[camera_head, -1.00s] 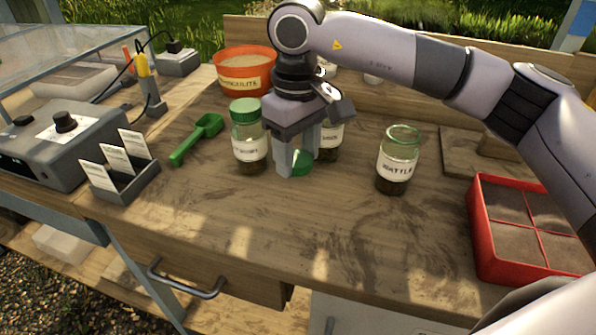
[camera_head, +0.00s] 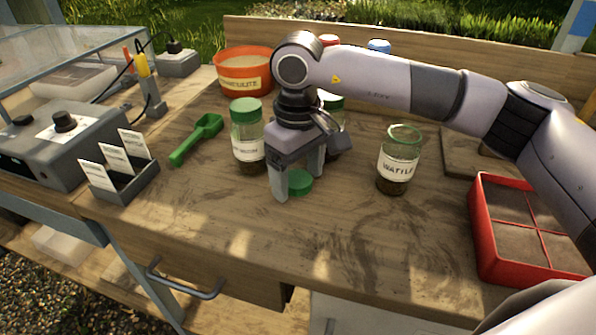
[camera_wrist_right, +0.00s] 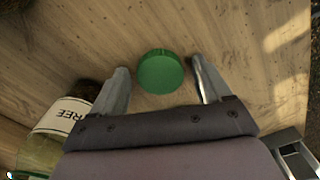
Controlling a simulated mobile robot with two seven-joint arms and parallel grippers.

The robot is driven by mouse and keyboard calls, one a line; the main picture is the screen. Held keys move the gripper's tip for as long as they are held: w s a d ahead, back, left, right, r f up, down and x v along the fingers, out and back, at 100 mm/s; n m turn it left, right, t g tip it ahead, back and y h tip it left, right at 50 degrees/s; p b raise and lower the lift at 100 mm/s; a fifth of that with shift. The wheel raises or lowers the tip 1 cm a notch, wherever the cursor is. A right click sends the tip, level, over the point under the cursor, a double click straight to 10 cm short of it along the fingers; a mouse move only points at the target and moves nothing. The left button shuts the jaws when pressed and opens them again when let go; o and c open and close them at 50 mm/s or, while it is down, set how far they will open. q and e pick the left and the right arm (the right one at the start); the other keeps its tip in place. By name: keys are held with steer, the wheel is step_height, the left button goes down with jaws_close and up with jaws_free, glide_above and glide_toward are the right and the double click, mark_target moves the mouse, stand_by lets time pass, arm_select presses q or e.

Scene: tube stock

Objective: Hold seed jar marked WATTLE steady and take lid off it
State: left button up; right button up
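The jar marked WATTLE (camera_head: 397,163) stands upright on the bench, right of centre. Its mouth shows a green rim and looks uncovered, with dark contents low in the glass. A round green lid (camera_head: 299,184) lies flat on the wood to its left. My right gripper (camera_head: 298,186) is open and points down, with one finger on either side of the lid. In the right wrist view the lid (camera_wrist_right: 161,72) lies between the spread fingers (camera_wrist_right: 162,86), with a gap on each side. Nothing is held. My left gripper is not in view.
A green-lidded jar (camera_head: 247,138) stands left of the right gripper. A green scoop (camera_head: 198,138), orange tub (camera_head: 245,76) and red tray (camera_head: 484,235) surround clear front bench space.

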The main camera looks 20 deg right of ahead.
mark_target(298, 179)
step_height(298, 179, up, 12)
steer(key=shift+r+p, duration=0.15)
steer(key=shift+p, duration=0.3)
